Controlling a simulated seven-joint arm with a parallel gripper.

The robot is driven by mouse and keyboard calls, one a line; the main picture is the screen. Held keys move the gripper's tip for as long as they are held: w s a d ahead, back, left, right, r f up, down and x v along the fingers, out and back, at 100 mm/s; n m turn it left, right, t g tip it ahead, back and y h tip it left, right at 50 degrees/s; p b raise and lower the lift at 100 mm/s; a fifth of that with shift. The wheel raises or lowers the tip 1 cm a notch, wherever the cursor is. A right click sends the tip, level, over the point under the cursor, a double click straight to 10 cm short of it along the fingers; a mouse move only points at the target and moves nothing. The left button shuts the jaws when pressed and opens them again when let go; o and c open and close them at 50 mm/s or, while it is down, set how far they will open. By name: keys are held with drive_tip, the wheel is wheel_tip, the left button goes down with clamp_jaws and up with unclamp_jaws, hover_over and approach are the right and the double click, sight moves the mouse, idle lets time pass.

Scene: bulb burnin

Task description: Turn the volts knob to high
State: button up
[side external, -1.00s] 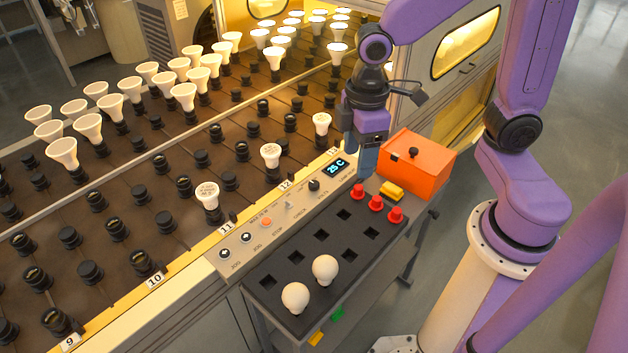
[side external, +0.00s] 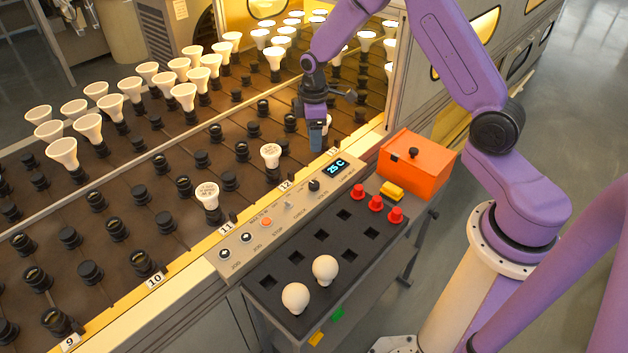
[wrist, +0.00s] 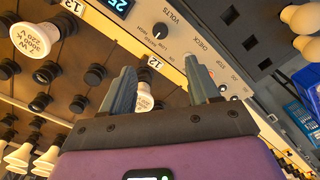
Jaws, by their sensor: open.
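The volts knob (side external: 314,185) is a small dark knob on the beige control panel (side external: 246,255), just left of the display reading 25 C. In the wrist view the knob (wrist: 160,30) has VOLTS, LOW and HIGH printed around it. I cannot tell which way it points. My gripper (side external: 316,146) is above the rack edge, behind the panel and over the bulb in row 13, apart from the knob. In the wrist view my gripper (wrist: 160,66) shows its two grey fingers spread with nothing held; the knob lies beyond the tips.
An orange box (side external: 418,165) stands at the right end of the panel. A black tray (side external: 290,258) in front holds two round bulbs and several red caps. Bulb racks (side external: 150,190) fill the left.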

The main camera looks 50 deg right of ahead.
sight(314, 184)
wheel_tip(314, 184, down, 16)
drive_tip(key=shift+f, duration=0.2)
idle(0.4)
drive_tip(key=c, duration=1)
